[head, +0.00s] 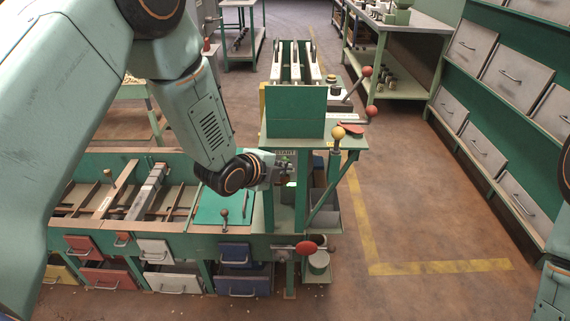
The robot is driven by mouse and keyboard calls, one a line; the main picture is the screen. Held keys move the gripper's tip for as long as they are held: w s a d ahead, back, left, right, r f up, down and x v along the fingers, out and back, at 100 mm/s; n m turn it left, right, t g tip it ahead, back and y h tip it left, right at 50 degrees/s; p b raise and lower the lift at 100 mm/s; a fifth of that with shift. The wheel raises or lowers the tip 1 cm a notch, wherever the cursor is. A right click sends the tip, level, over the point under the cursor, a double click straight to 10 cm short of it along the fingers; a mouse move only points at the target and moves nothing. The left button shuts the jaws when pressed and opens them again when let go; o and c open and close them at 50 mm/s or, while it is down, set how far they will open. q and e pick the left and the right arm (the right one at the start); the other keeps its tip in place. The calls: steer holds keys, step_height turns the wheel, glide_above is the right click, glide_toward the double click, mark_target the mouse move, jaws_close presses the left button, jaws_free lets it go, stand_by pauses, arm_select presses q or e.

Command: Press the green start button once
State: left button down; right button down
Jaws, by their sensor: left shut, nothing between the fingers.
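The START label (286,153) shows on the green machine post in the middle of the head view. A small bright green spot (290,184), which looks like the start button, is just below it. My left gripper (284,173) is shut and empty at the post, beside the green spot. It partly covers that area, and I cannot tell whether it touches the button. My right gripper is out of view; only a piece of my right arm shows at the lower right edge.
A yellow-knobbed lever (338,132) and red-knobbed levers (372,111) stick out right of the post. A red knob (306,248) sits low in front. A long bench with coloured drawers (155,251) lies left. The floor at right is clear up to the grey bins (486,153).

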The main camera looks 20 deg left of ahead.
arm_select(q)
steer(key=shift+s+d, duration=0.25)
steer(key=shift+s, duration=0.6)
steer(key=shift+s+d+p, duration=0.2)
steer(key=shift+s+d, duration=0.05)
steer(key=shift+s, duration=0.55)
steer(key=shift+s+d+p, duration=0.2)
steer(key=shift+s, duration=0.6)
steer(key=shift+s+d+p, duration=0.2)
steer(key=shift+s+d, duration=0.05)
steer(key=shift+s, duration=0.55)
